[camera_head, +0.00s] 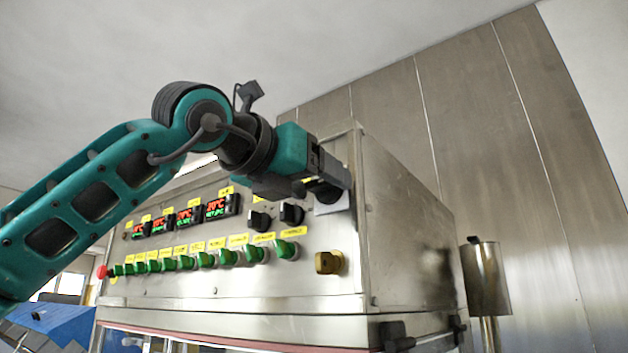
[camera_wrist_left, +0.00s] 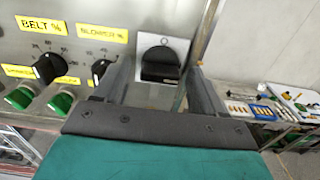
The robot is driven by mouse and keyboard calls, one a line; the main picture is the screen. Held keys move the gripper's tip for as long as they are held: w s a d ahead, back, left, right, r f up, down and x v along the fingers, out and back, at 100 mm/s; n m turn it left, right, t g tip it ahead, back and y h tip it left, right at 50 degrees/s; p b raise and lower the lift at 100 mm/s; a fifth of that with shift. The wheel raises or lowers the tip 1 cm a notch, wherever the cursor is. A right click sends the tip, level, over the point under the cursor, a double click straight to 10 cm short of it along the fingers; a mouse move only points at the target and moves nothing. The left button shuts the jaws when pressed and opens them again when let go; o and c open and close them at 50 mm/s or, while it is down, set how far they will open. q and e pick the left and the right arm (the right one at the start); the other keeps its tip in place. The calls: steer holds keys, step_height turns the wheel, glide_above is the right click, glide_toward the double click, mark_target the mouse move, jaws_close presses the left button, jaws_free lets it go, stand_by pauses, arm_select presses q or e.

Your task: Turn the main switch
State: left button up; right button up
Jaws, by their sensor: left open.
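The main switch (camera_wrist_left: 160,66) is a black rotary knob on a pale square plate at the upper right corner of the steel control panel (camera_head: 230,290). My left gripper (camera_head: 328,180) is open in front of it. In the left wrist view the two fingers stand on either side of the knob, which shows between them. I cannot tell whether they touch it. In the head view the gripper hides most of the switch, and part of its plate (camera_head: 330,208) shows below the fingers. My right gripper is out of view.
Two smaller black knobs (camera_head: 291,214) sit left of the switch, above a row of green buttons (camera_head: 228,257). A yellow-brown fitting (camera_head: 329,262) is below. Lit displays (camera_head: 214,209) and a red button (camera_head: 102,272) are farther left. A table with small items (camera_wrist_left: 262,112) stands at the right.

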arm_select(q)
steer(key=b+v, duration=0.3)
steer(key=v, duration=1)
steer(key=shift+w, duration=0.1)
